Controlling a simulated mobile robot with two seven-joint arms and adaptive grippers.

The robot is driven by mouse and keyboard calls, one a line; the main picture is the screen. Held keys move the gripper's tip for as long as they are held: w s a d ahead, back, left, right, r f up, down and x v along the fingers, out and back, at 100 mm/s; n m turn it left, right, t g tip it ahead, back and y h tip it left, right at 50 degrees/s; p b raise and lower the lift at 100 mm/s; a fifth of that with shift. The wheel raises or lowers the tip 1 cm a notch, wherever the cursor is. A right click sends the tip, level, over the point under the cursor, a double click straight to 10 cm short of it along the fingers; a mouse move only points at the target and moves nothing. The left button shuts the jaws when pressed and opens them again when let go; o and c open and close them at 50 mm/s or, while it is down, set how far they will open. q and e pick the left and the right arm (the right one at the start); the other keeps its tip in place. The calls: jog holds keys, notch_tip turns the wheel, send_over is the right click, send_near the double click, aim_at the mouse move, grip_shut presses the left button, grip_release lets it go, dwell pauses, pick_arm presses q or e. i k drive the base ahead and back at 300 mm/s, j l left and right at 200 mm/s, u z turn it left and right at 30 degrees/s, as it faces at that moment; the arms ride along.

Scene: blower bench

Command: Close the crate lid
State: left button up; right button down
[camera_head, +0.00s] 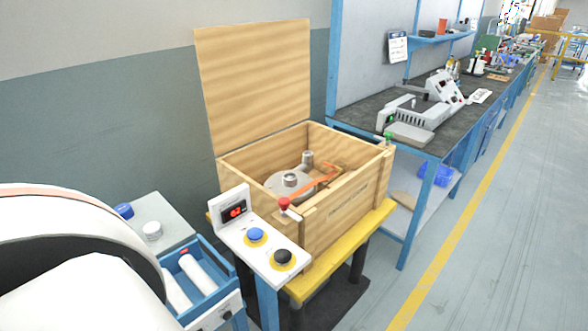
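The wooden crate (345,213) stands on a yellow-edged stand in the middle of the head view. Its lid (255,80) is open and stands upright along the crate's back edge, in front of the wall. Inside the crate lie a round grey metal part (290,184) and an orange piece (318,181); the crate floor is partly hidden. A red-topped knob and a green-topped knob show at the crate's front left and right corners. Neither gripper shows in the view.
A control panel (262,246) with a red display, a blue button and a black button stands at the crate's front left. A blue tray (206,283) holding white rolls is left of it. A long workbench (430,138) with equipment runs along the right. The floor (500,235) at right is clear.

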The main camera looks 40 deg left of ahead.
aim_at(255, 77)
jog(key=i+l, duration=0.75)
jog(key=i, duration=0.15)
jog(key=i+l, duration=0.75)
jog(key=i, duration=0.15)
jog(key=i+l+u, duration=0.1)
jog(key=u, duration=0.3)
jog(key=l+u, duration=0.1)
jog(key=u, duration=0.3)
jog(key=i+l+u, duration=0.1)
jog(key=u, duration=1.9)
